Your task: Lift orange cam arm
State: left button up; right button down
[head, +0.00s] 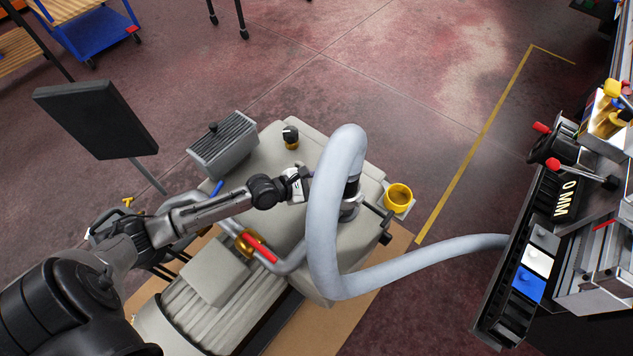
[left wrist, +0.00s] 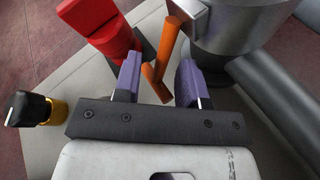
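The orange cam arm (left wrist: 166,52) shows in the left wrist view as a thin bar with a shorter bent piece at its lower end. It stands beside a grey metal cylinder (left wrist: 224,28). My left gripper (left wrist: 158,84) is open, with its two purple-grey finger pads on either side of the orange bar's lower part. I cannot tell whether either pad touches it. In the head view my left gripper (head: 308,181) is at the grey hose fitting over the beige machine (head: 275,180), and the cam arm is not discernible there. My right gripper is in neither view.
A thick grey hose (head: 324,220) loops close to the gripper's right and runs to the bench (head: 512,300). A red block (left wrist: 102,28) stands beside the left finger. A black knob (head: 290,134) and a yellow cup (head: 398,194) flank the work spot.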

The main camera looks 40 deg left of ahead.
pick_arm(q)
grip_shut()
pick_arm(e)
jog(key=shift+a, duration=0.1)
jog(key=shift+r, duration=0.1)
